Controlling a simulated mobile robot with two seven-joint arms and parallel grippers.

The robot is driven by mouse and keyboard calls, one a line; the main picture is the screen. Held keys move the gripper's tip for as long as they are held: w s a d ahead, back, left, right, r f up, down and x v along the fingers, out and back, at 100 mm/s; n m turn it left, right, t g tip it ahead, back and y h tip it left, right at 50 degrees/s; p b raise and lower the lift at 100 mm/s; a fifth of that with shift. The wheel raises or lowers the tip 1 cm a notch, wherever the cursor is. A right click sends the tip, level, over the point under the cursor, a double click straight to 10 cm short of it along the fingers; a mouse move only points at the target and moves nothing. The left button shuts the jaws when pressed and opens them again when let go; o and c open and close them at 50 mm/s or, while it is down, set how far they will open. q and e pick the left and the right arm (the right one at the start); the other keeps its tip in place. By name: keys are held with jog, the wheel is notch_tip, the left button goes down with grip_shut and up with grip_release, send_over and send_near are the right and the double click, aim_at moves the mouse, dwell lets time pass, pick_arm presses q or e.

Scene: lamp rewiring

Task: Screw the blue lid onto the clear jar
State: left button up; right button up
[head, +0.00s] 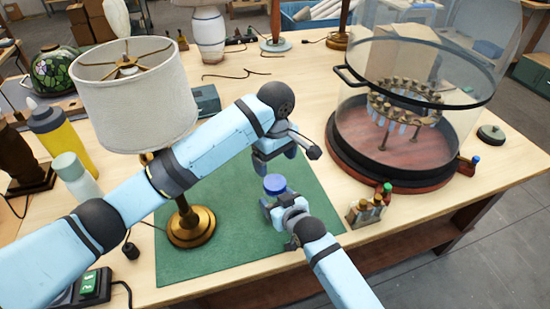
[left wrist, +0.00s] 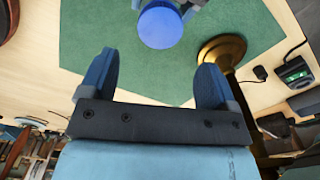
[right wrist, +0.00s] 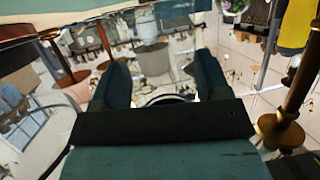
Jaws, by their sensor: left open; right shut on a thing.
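The round blue lid (head: 274,184) lies level at the fingers of my right gripper (head: 280,203), over the green mat. It also shows from above in the left wrist view (left wrist: 158,26). My right gripper is shut on the clear jar, which is hard to see; a faint curved glass edge (right wrist: 166,98) shows between its fingers in the right wrist view. Whether the lid is seated on the jar's thread cannot be told. My left gripper (head: 276,162) is open and empty, just above the lid and apart from it, its fingers spread in the left wrist view (left wrist: 156,72).
A brass-based lamp with a white shade (head: 135,95) stands left, close to my left arm. A large glass vessel (head: 400,120) stands right. Small bottles in a holder (head: 365,211) stand near the front edge. The green mat (head: 220,265) is mostly clear.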

aim_at(275, 182)
pick_arm(q)
jog(key=shift+f, duration=0.1)
jog(key=shift+f, duration=3.9)
jog(key=c, duration=1)
jog(key=shift+o, duration=0.2)
jog(key=m, duration=0.6)
jog(key=shift+m, duration=0.4)
jog(key=o, duration=1)
